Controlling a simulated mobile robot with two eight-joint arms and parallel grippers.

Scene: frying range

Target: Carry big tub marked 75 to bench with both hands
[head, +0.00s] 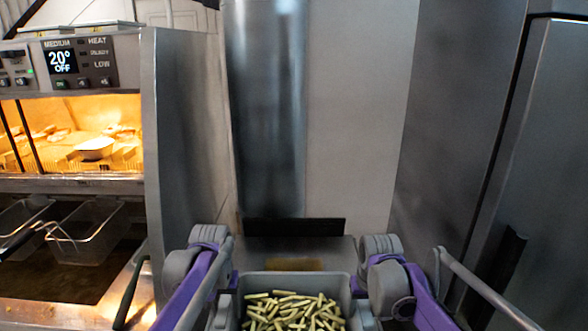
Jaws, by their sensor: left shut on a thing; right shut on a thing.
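A grey tub (296,280) filled with pale yellow-green cut fries shows at the bottom centre of the head view, close in front of me. Its near part is cut off by the picture's lower edge, and no 75 marking shows. My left gripper (226,294) is shut on the tub's left side. My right gripper (361,292) is shut on its right side. The grey wrist joints partly hide both grips. The tub looks roughly level between the two arms. I cannot make out a bench.
A lit fry-holding station (72,150) stands at the left, with fryer baskets (85,235) below it. A metal side panel (185,140) borders it. A tall metal cabinet (545,150) stands close at the right. A pale wall panel (360,120) closes off the space ahead.

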